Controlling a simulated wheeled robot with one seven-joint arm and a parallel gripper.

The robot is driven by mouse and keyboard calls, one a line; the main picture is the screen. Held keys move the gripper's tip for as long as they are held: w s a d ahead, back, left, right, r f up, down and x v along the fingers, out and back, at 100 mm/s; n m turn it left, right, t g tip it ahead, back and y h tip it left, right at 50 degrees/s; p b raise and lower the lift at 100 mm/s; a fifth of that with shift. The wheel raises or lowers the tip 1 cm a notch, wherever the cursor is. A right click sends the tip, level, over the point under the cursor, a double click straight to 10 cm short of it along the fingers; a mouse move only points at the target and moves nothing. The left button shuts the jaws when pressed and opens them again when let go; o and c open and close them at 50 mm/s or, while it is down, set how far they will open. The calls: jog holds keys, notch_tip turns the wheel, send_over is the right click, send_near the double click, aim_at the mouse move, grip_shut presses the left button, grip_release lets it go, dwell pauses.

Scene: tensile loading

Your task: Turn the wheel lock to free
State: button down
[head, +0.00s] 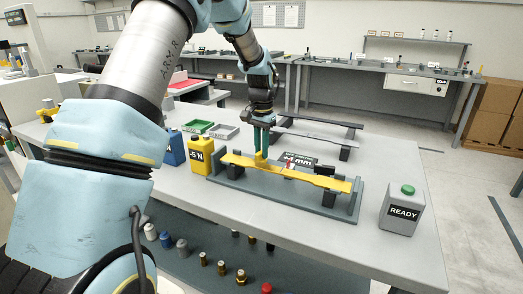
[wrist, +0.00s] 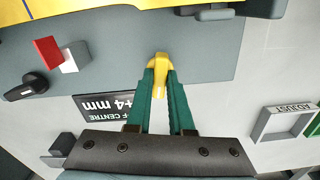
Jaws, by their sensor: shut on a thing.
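My gripper (head: 262,141) has green fingers pointing down at the left part of a grey fixture (head: 222,178) on the table. In the wrist view my gripper (wrist: 160,88) is shut on a small yellow piece with a rounded end (wrist: 161,63). A black knob with a pointer (wrist: 31,87) is at the left of the wrist view, apart from the fingers. I cannot tell for sure which part is the wheel lock. A long yellow bar (head: 328,182) lies along the fixture.
A "+4 mm" sign (wrist: 105,105) is close left of the fingers. A yellow "5 N" block (head: 201,157), a blue block (head: 173,150) and trays (head: 224,131) stand left. A box marked READY (head: 403,211) stands right. A dark rack (head: 315,135) is behind.

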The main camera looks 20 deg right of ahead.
jog(key=shift+n, duration=0.8)
jog(key=c, duration=0.8)
grip_release()
notch_tip(320, 180, up, 11)
jog(key=b, duration=0.2)
jog(key=shift+b, duration=0.3)
jog(key=shift+s+f, duration=0.1)
